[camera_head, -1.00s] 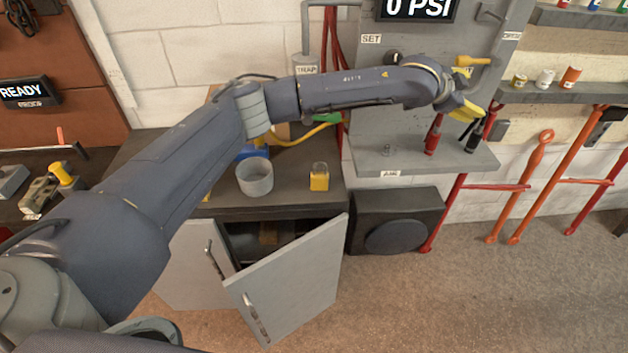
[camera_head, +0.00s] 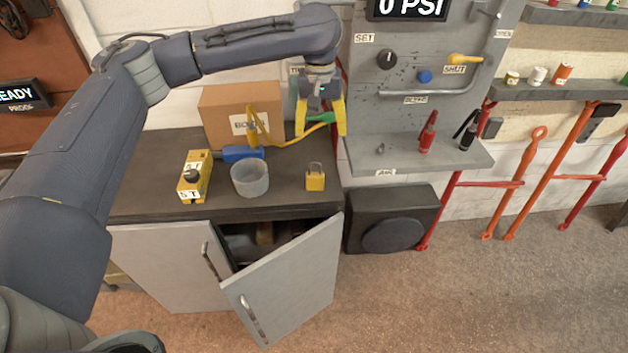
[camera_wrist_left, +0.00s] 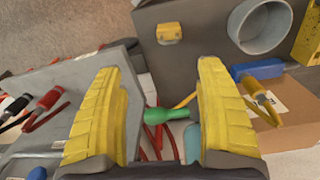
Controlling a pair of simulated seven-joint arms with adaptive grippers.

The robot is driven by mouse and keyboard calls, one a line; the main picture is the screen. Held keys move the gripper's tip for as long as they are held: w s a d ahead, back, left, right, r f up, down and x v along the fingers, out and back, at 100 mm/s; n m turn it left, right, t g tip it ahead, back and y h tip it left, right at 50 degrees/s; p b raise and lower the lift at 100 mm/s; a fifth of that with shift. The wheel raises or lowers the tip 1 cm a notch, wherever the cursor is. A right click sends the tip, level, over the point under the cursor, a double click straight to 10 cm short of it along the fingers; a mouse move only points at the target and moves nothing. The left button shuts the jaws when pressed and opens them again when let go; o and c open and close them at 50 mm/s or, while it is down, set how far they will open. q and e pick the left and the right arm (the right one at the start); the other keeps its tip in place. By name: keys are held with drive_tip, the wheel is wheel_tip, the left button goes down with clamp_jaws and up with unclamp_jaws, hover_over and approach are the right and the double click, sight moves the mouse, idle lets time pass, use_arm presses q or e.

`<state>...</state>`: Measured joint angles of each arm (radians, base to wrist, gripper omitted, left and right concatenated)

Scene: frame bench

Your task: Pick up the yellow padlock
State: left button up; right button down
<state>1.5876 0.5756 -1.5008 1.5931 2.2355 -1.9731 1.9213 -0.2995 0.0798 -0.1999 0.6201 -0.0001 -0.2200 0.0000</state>
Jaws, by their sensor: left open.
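The yellow padlock (camera_head: 315,181) stands upright on the dark bench top (camera_head: 285,203), near its right front corner, with its grey shackle up. My left gripper (camera_head: 321,133) is above and behind the padlock in the head view, fingers pointing down, open and empty. In the left wrist view the padlock (camera_wrist_left: 169,33) lies beyond the two yellow fingers (camera_wrist_left: 152,115), apart from them. My right gripper is not in view.
A grey cup (camera_head: 250,180) stands just left of the padlock. A yellow switch box (camera_head: 195,177), a blue object (camera_head: 242,153) and a cardboard box (camera_head: 235,112) are further left and behind. A grey panel with a shelf (camera_head: 420,155) stands to the right. The cabinet door (camera_head: 290,285) hangs open below.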

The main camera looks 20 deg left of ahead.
sight(315, 174)
use_arm(q)
drive_tip(key=shift+s+a+f, duration=0.1)
drive_tip(key=shift+a+f, duration=0.15)
drive_tip(key=shift+f, duration=2.65)
drive_tip(key=shift+s+a+f, duration=0.15)
drive_tip(key=shift+a+f, duration=0.05)
drive_tip(key=shift+f, duration=2.7)
drive_tip(key=shift+s+a+f, duration=0.1)
drive_tip(key=shift+a+f, duration=0.15)
drive_tip(key=shift+f, duration=2.65)
clamp_jaws()
wheel_tip(315, 174, up, 20)
